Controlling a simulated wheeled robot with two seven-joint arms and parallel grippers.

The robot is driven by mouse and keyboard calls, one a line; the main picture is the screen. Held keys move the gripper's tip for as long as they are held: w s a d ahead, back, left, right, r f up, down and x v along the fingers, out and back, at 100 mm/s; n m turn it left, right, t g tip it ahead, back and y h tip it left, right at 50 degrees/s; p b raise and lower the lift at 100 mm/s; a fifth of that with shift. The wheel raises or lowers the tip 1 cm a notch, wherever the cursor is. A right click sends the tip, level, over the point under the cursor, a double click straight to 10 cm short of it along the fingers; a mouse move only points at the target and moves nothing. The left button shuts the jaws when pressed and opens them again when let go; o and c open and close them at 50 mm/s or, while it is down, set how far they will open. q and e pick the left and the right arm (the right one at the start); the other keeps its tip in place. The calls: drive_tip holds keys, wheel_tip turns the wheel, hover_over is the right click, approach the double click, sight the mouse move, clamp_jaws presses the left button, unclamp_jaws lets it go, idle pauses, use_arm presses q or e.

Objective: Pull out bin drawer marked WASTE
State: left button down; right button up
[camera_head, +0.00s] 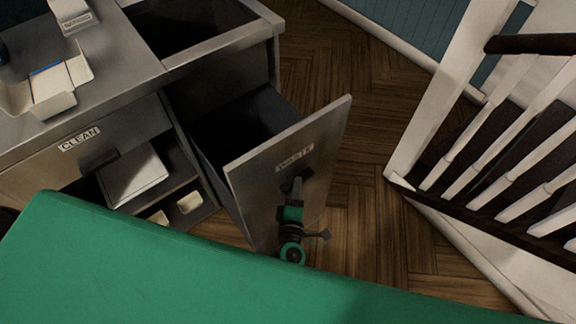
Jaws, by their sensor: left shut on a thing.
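The bin drawer marked WASTE (262,190) stands pulled out from the steel counter, with its metal front facing me at a slant and its dark inside showing behind. The WASTE label (294,159) is near the top of the front. My left gripper (296,188) is at the drawer front just below the label, shut on the drawer's handle, which is mostly hidden by the gripper. My right gripper is not in view.
A drawer marked CLEAN (80,139) is left of the bin drawer, above an open shelf with a white container (133,180). An open carton (50,85) stands on the steel counter (120,62). A white stair railing (440,90) is at right. Wooden floor (375,150) lies clear between.

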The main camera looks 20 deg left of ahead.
use_arm(q)
drive_tip(key=s+d, duration=0.5)
drive_tip(key=d, duration=0.2)
drive_tip(key=shift+s, duration=0.2)
drive_tip(key=c, duration=1.3)
unclamp_jaws()
drive_tip(key=s, duration=0.7)
drive_tip(key=shift+s+d, duration=0.2)
drive_tip(key=shift+d, duration=0.2)
